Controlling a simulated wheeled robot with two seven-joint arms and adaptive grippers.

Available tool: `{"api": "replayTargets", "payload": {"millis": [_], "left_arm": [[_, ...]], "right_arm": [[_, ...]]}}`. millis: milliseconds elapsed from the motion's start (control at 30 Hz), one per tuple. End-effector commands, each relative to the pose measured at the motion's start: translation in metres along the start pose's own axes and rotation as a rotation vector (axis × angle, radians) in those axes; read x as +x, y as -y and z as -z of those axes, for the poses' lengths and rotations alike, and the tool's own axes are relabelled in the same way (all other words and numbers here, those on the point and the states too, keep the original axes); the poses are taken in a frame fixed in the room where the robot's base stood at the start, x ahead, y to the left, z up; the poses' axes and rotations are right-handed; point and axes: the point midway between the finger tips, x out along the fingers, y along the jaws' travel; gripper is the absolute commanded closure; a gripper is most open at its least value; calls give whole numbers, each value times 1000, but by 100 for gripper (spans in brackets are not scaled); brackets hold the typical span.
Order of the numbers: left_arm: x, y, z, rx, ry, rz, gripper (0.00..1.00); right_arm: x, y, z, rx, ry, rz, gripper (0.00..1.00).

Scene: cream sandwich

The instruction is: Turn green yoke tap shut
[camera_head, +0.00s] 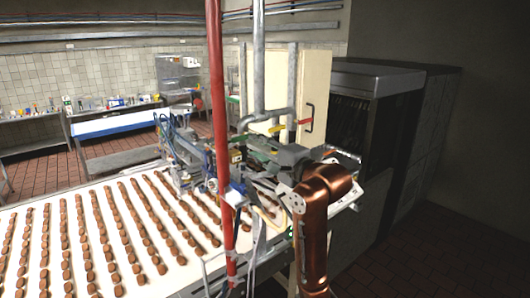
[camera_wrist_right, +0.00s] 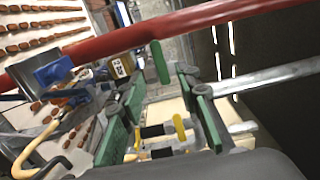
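My right arm comes in from the lower right of the head view, and its gripper (camera_head: 268,155) is at the machine beside the red pipe, partly lost in clutter. In the right wrist view, this gripper (camera_wrist_right: 160,82) is open, its two green-padded fingers well apart. A green flat piece, which looks like the green yoke tap's handle (camera_wrist_right: 160,62), shows between and just beyond the fingertips, in front of the red pipe. I cannot tell whether a finger touches it. In the head view a small green piece (camera_head: 257,141) shows near the gripper. My left gripper is not seen.
The red pipe (camera_head: 219,100) stands close left of the gripper; it also crosses the wrist view (camera_wrist_right: 110,42). Grey pipes (camera_head: 259,60), a yellow handle (camera_head: 277,129) and a red handle (camera_head: 305,121) are just behind. A conveyor (camera_head: 175,276) with rows of brown pieces lies left.

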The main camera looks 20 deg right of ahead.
Motion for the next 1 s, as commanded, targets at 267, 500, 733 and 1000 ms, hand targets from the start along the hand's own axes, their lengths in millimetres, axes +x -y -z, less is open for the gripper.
{"api": "replayTargets", "payload": {"millis": [267,500,733,1000], "left_arm": [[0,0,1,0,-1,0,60],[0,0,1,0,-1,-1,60],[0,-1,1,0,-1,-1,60],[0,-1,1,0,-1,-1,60]], "right_arm": [[-36,-1,0,0,0,-1,70],[-40,-1,0,0,1,-1,70],[-40,-1,0,0,1,-1,70],[-32,-68,15,-86,-34,-90,70]]}}
